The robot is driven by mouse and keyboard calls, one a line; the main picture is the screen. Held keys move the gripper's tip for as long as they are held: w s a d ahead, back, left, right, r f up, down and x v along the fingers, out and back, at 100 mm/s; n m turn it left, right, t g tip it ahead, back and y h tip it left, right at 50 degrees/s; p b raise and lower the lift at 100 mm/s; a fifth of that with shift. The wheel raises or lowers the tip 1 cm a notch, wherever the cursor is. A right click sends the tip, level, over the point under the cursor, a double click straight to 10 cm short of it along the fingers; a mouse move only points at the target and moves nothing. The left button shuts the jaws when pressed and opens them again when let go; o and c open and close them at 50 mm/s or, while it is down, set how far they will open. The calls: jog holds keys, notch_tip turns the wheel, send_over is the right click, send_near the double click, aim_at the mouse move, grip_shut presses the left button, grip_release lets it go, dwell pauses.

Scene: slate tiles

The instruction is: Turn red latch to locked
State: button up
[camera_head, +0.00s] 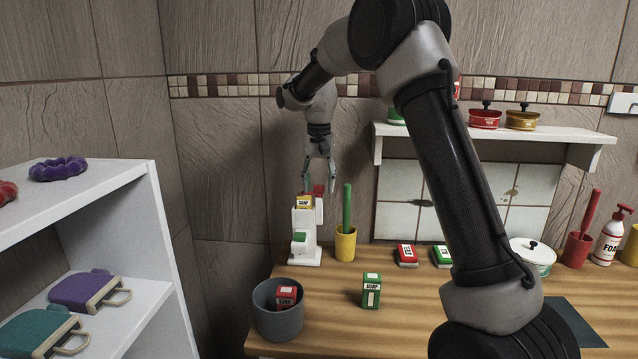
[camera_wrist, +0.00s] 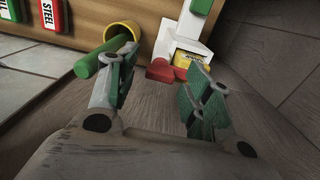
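The red latch (camera_head: 319,190) is at the upper right of a white stand (camera_head: 304,228) on the wooden counter. In the wrist view the red latch (camera_wrist: 163,71) shows beyond and between my fingertips, beside a yellow soap box (camera_wrist: 186,60). The same stand carries a green latch (camera_head: 300,238) lower down. My gripper (camera_head: 319,178) points down just above the red latch, fingers apart and empty. It also shows open in the wrist view (camera_wrist: 156,75). I cannot tell whether either finger touches the latch, nor what position marks the latch has.
A yellow cup (camera_head: 346,246) with a green stick stands close right of the stand. A grey bin (camera_head: 277,318) holding a red soap box is in front. A green soap box (camera_head: 371,291) stands on the counter. A wall shelf (camera_head: 480,133) with pots is at right, a white shelf unit (camera_head: 150,250) at left.

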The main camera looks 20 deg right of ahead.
notch_tip(320, 180, up, 12)
dwell(0.6)
jog(key=n, duration=0.3)
send_near(318, 191)
jog(key=s+d, duration=0.1)
jog(key=s, duration=0.1)
jog(key=s+d+t, duration=0.2)
jog(key=s+d, duration=0.3)
jog(key=s, duration=1.3)
jog(key=s+d+f+n+t, duration=0.1)
jog(key=s+d, duration=0.4)
jog(key=s, duration=1.4)
jog(key=shift+n+t, duration=0.3)
jog(key=shift+t, duration=0.4)
jog(key=shift+d+f, duration=0.1)
